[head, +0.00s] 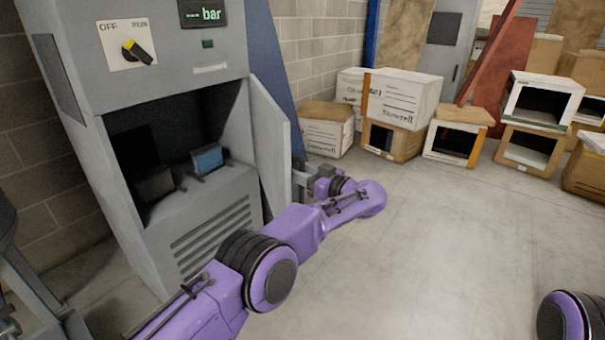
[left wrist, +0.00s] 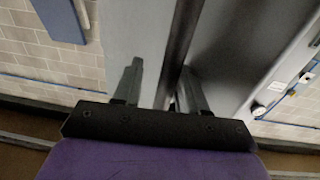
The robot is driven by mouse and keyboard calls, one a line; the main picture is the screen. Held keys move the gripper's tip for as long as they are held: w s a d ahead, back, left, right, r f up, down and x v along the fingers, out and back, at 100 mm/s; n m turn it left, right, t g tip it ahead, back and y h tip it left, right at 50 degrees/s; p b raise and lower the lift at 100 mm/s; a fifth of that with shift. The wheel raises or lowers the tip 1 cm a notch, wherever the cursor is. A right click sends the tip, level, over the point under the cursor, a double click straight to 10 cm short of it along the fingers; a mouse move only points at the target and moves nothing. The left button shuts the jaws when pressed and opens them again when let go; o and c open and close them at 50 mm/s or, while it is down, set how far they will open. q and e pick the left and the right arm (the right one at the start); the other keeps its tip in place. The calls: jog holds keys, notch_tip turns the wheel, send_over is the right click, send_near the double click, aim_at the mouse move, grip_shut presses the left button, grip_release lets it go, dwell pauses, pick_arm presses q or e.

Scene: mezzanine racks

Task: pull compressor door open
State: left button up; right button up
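The grey compressor cabinet (head: 150,75) stands at the left in the head view. Its door (head: 270,145) is swung well out from the front, hinged on the cabinet's right side, so the dark interior shows. My left gripper (head: 303,182) is beside the door's outer face, close to its lower free edge; whether it touches is unclear. In the left wrist view, the two fingers of my left gripper (left wrist: 160,82) are spread apart, with grey panel surface and a dark vertical gap ahead of them. My right gripper is out of view.
An OFF/RUN dial (head: 137,51) is above the opening. Stacked boxes (head: 400,97) and a leaning reddish beam (head: 487,55) stand at the back. The floor (head: 430,240) on the right is clear.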

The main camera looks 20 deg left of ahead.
pick_arm(q)
jog(key=b+v, duration=0.1)
jog(key=v, duration=0.9)
jog(key=shift+d+b, duration=0.3)
jog(key=shift+s, duration=0.1)
